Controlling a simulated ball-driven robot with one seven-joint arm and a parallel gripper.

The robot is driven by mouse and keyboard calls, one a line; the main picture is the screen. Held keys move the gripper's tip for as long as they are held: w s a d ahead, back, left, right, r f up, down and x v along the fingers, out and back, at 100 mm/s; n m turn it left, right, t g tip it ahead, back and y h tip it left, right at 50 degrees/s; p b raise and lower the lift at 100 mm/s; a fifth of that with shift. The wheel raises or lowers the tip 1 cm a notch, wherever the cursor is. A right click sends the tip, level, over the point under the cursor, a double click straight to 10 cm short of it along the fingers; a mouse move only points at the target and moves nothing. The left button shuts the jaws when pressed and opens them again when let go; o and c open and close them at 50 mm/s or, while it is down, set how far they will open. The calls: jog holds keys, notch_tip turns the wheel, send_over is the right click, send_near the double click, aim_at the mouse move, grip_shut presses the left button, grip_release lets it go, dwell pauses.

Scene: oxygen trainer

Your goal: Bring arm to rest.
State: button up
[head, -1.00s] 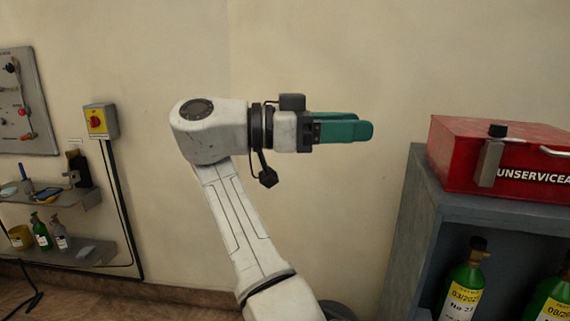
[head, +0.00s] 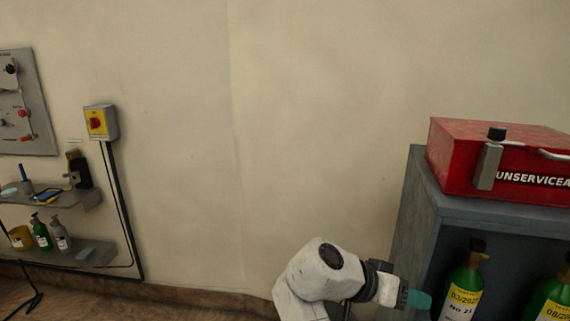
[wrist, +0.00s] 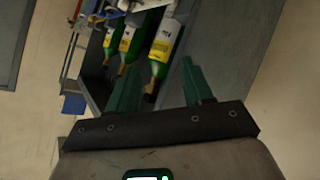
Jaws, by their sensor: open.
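My gripper (head: 418,299) is low at the bottom right of the head view, its green fingers pointing right in front of the grey cabinet's left side. In the wrist view my gripper (wrist: 163,82) shows two green fingers spread apart with nothing between them. My white arm is folded low at the bottom edge, and its lower links are mostly out of view.
A grey cabinet (head: 425,215) stands at the right, with a red box (head: 470,150) on top and green bottles (head: 465,290) inside. Bottles also show in the wrist view (wrist: 165,42). Wall shelves (head: 80,197) and a yellow switch (head: 100,121) are at the left. The middle wall is clear.

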jog(key=s+d+f+n+y, duration=0.2)
jog(key=s+d+f+y, duration=0.1)
jog(key=s+f, duration=0.5)
jog(key=s+d+f+n+y, duration=0.35)
jog(key=s+f, duration=0.35)
jog(key=f, duration=0.4)
jog(key=s+a+f+n+y, duration=0.1)
jog(key=s+f+y, duration=0.1)
jog(key=s, duration=0.8)
jog(key=s+f+n+g+y, duration=0.1)
jog(key=s+f+n+y, duration=0.1)
jog(key=s, duration=0.8)
jog(key=shift+s+a+f+y+p, duration=0.15)
jog(key=shift+a+f+y+p, duration=0.2)
jog(key=shift+f+y+p, duration=0.25)
jog(key=shift+f, duration=0.1)
